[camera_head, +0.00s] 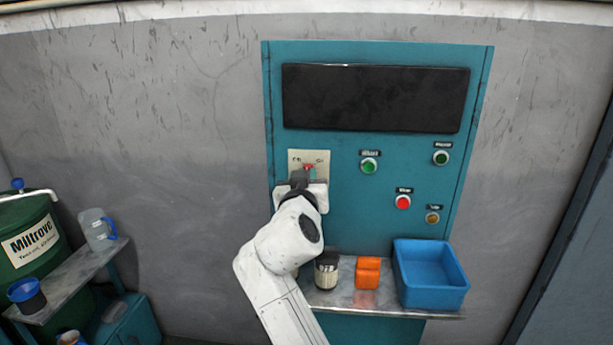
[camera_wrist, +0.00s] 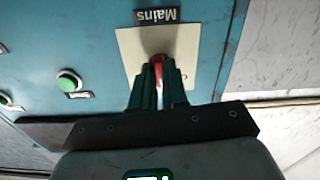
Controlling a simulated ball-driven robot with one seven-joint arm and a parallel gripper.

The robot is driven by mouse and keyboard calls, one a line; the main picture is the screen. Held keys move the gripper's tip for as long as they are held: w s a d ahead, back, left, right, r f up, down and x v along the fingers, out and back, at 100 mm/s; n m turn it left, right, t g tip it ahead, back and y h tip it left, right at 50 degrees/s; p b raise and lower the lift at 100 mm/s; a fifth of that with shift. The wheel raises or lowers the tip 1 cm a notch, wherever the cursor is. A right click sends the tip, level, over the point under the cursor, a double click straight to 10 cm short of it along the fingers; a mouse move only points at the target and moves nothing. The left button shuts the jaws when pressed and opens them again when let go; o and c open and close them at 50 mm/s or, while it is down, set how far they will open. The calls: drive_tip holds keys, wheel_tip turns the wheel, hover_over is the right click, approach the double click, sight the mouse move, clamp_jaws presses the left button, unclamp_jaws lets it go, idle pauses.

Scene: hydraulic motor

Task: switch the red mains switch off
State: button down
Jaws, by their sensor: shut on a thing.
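The red mains switch (camera_head: 309,167) sits on a cream plate (camera_head: 322,158) at the left of the teal control panel. In the wrist view its red lever (camera_wrist: 159,60) shows between the two dark fingers of my gripper (camera_wrist: 158,75), which are shut on it. The plate (camera_wrist: 186,42) lies behind the fingers, and a dark "Mains" label (camera_wrist: 158,15) is next to it. In the head view my gripper (camera_head: 300,181) is against the plate's lower part and hides much of the lever. I cannot tell which marking the lever points to.
A dark screen (camera_head: 375,98) is above. Green buttons (camera_head: 369,165), a red button (camera_head: 403,202) and an amber one (camera_head: 432,218) are to the right. Below, a shelf (camera_head: 338,298) bears a blue bin (camera_head: 432,273), an orange object (camera_head: 367,273) and a dark-topped container (camera_head: 326,272).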

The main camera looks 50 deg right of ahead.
drive_tip(key=shift+n+p, duration=1.65)
drive_tip(key=shift+n, duration=2.15)
drive_tip(key=c, duration=1.1)
unclamp_jaws()
drive_tip(key=shift+c, duration=0.2)
drive_tip(key=b+v, duration=0.2)
drive_tip(key=v, duration=0.8)
drive_tip(key=shift+s+a, duration=0.3)
